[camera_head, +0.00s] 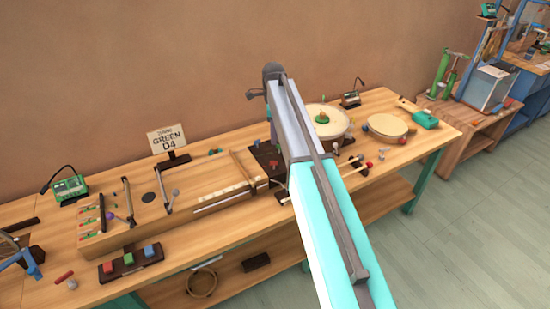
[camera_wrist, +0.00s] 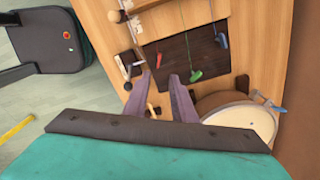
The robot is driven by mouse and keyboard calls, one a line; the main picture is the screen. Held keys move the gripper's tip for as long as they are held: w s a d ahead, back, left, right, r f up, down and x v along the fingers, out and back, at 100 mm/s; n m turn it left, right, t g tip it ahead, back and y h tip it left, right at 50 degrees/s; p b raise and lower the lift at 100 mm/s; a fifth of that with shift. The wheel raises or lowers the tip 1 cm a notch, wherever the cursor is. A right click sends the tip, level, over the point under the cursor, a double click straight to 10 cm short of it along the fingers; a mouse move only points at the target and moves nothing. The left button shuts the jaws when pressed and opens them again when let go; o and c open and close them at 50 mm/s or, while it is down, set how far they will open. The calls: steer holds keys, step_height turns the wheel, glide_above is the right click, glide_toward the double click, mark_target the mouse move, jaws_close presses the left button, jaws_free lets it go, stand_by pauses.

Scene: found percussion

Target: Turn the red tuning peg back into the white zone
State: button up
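In the wrist view, a dark brown board (camera_wrist: 165,52) carries a red peg (camera_wrist: 222,40), a green peg (camera_wrist: 195,75) and a blue peg (camera_wrist: 182,29). The gripper is hidden in the head view. I cannot make out a white zone.
The long wooden string box (camera_head: 215,185) lies left of the board. A round drum (camera_head: 330,121), a smaller drum (camera_head: 388,126) and mallets stand to the right. A rack with coloured blocks (camera_head: 130,262) is at front left.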

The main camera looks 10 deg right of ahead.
mark_target(274, 163)
steer(key=shift+f+p, duration=2.2)
steer(key=shift+f, duration=3.95)
